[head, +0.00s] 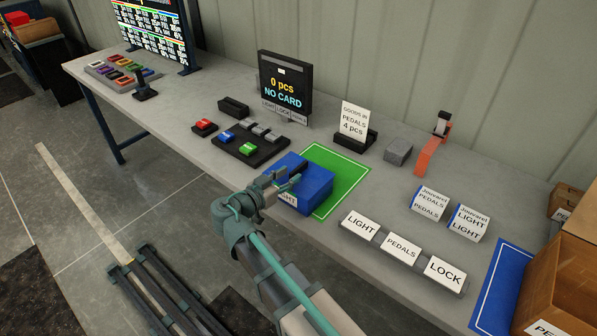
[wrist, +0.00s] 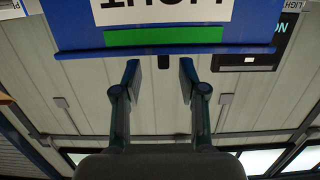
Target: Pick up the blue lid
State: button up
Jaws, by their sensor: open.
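A blue box (head: 290,204) with a white LIGHT label on its front stands on the green mat (head: 338,172). Its flat blue top, the blue lid (head: 313,176), appears closed on it. In the wrist view, which looks upside down, the lid's blue edge (wrist: 75,52) runs across beside a green strip, with the LIGHT label beyond. My gripper (head: 284,181) is at the box's front left, near the lid's level, and hides part of the top.
A display (head: 285,87) reading 0 pcs, NO CARD stands behind. A dark tray (head: 251,144) with coloured blocks is left of the box. LIGHT, PEDALS and LOCK signs (head: 402,248) line the front right. A cardboard box (head: 565,275) stands at far right.

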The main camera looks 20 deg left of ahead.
aim_at(296, 169)
jog(key=p+x, duration=0.3)
jog(key=x, duration=0.2)
jog(key=shift+w+a+r, duration=0.15)
jog(key=shift+w+f, duration=0.2)
jog(key=shift+w, duration=0.1)
jog(key=shift+c, duration=0.2)
grip_shut()
